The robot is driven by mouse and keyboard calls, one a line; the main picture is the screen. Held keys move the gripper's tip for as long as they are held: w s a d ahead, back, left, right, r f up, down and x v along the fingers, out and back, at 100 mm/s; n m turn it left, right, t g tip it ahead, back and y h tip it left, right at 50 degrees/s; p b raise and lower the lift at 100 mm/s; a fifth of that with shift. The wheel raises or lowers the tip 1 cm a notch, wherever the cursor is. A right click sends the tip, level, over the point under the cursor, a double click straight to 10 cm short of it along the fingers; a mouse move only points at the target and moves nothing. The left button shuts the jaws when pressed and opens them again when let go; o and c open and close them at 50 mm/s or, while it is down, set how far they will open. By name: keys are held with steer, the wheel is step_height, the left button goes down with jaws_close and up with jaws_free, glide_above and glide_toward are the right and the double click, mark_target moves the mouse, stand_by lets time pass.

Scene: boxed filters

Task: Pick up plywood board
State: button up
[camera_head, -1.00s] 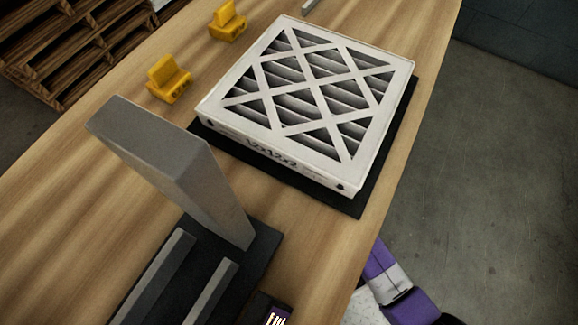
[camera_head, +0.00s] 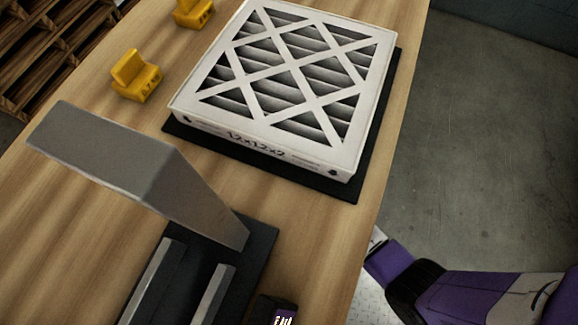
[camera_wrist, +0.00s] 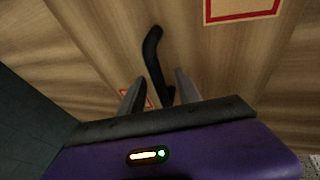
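My gripper (camera_wrist: 158,95) shows in the wrist view with its two grey fingers apart. A black curved bar (camera_wrist: 152,50), like a handle, stands beyond and between the fingers; I cannot tell whether they touch it. Behind it is a wood-grained surface (camera_wrist: 90,40) with a red-framed label (camera_wrist: 240,8) at the top and a second red mark partly hidden by the left finger. I cannot tell whether this surface is the plywood board. In the head view, my purple arm is at the lower right, and the gripper's fingers are not seen there.
A wooden table (camera_head: 90,215) holds a white-framed filter (camera_head: 290,75) on a black mat (camera_head: 345,190). A grey upright plate (camera_head: 130,165) rises from a black base (camera_head: 262,245). Two yellow blocks (camera_head: 135,75) stand at left. Bare floor (camera_head: 470,150) lies right of the table.

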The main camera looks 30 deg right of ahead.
steer(key=shift+w+f, duration=0.15)
steer(key=shift+f, duration=0.15)
jaws_close()
stand_by(1.1)
steer(key=shift+r, duration=0.15)
